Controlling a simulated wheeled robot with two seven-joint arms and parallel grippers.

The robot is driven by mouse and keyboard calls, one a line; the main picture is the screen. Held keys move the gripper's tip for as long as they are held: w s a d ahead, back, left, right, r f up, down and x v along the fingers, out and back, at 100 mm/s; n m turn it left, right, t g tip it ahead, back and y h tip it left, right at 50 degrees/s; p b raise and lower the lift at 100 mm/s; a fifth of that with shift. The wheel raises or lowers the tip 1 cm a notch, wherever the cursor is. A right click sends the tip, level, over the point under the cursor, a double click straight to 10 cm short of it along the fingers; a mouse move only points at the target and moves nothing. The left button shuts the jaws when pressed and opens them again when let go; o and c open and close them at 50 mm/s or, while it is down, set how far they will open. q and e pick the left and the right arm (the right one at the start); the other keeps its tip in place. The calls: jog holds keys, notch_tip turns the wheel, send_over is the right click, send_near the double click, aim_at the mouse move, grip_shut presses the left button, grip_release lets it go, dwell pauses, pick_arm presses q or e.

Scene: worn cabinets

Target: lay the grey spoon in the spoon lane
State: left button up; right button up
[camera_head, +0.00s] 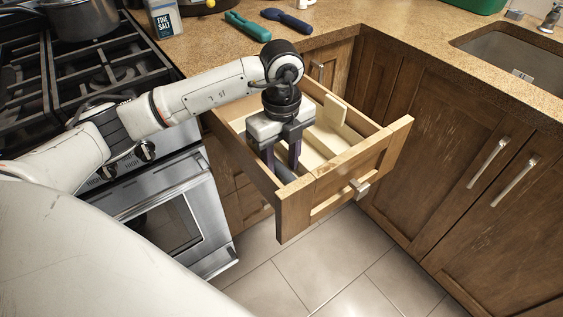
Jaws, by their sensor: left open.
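The wooden drawer (347,163) stands open below the counter corner, with pale dividers (331,120) forming lanes inside. My left gripper (282,160) points down into the drawer's left part, its two dark fingers apart. A small grey piece (285,173) shows low in the drawer beside the fingertips. It may be the grey spoon, but the gripper and the drawer front hide most of it, so I cannot tell its full shape or which lane it lies in. My right gripper is out of view.
A stove (92,75) with a pot (82,17) is at left. On the counter lie a teal utensil (247,26), a blue utensil (287,21) and a salt pack (164,18). A sink (515,62) is at right. The drawer front juts out over clear floor.

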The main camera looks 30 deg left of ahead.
pick_arm(q)
notch_tip(320, 180, up, 10)
jog(key=shift+r+p, duration=0.15)
jog(key=shift+p, duration=0.25)
dwell(0.4)
